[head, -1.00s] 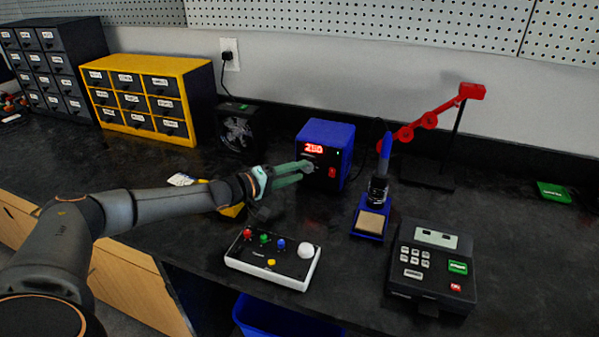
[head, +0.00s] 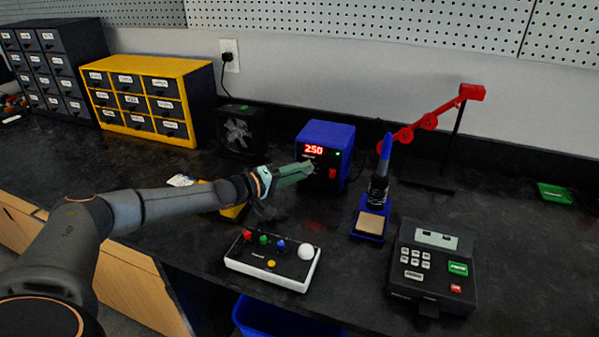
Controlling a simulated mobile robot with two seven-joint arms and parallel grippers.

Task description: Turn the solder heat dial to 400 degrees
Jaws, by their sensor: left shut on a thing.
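The blue solder station (head: 327,140) stands on the dark bench. Its red display (head: 314,150) reads 250, and a small green light shows at the right of its front. A red switch (head: 332,173) sits low on the front. My left gripper (head: 308,170) is at the station's front, shut on the heat dial, which its fingers mostly hide. The soldering iron (head: 379,185) stands upright in its blue holder (head: 369,224) to the right of the station. My right gripper is not in view.
A white control box (head: 240,262) with coloured buttons and a black keypad device (head: 409,286) stand in front. A black fan (head: 240,130) and yellow drawer cabinet (head: 150,67) are left. A red jointed arm (head: 430,122) stands behind right.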

